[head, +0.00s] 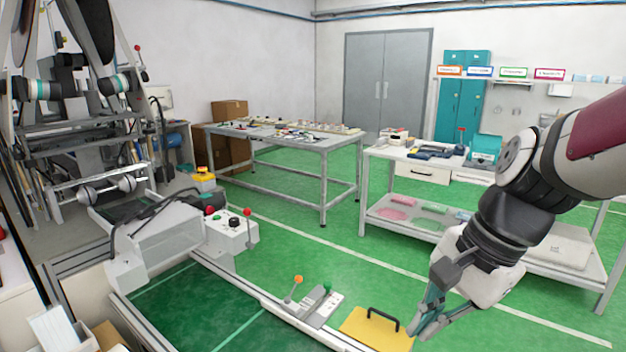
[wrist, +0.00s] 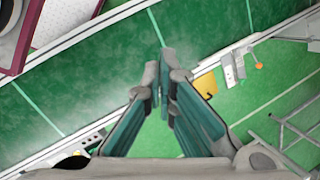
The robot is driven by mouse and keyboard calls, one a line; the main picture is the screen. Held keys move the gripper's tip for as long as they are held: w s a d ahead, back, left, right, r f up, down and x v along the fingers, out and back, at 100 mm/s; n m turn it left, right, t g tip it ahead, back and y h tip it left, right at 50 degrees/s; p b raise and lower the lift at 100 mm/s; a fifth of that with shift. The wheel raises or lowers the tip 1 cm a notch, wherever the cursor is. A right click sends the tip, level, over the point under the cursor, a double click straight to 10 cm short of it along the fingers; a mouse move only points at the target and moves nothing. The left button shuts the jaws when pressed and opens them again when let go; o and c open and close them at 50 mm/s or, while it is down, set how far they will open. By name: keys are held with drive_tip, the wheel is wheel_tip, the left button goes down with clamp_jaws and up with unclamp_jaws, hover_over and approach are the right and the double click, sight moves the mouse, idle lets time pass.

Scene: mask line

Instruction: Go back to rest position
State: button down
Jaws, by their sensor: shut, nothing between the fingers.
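My gripper (head: 428,318) is at the lower right in the head view, at the end of my arm that reaches in from the right edge. It points down and to the left, beside a yellow plate with a black handle (head: 376,330). In the wrist view my gripper (wrist: 165,62) shows its two teal-sided fingers together at the tips, with nothing between them. The yellow plate (wrist: 206,85) shows partly, just right of the fingers. I cannot tell the exact gap between gripper and plate.
A machine (head: 75,110) with rollers fills the left. An orange-knobbed lever (head: 298,280) stands on the machine rail near the plate. A workbench (head: 408,170) with a lower shelf stands behind my arm. Another table (head: 325,172) stands farther back. Green floor between them is clear.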

drive_tip(key=s+d+r+n+t+h+p, duration=0.1)
drive_tip(key=s+d+r+n, duration=0.1)
drive_tip(key=s+n, duration=0.4)
drive_tip(key=s+d+r+n+t+h+p, duration=0.1)
drive_tip(key=s+r+n+h, duration=0.1)
drive_tip(key=s+n, duration=0.3)
drive_tip(key=shift+s+d+r+n+t+h, duration=0.3)
drive_tip(key=shift+s+d+r+n+t, duration=0.1)
drive_tip(key=shift+s+r, duration=0.35)
drive_tip(key=shift+w+r, duration=0.1)
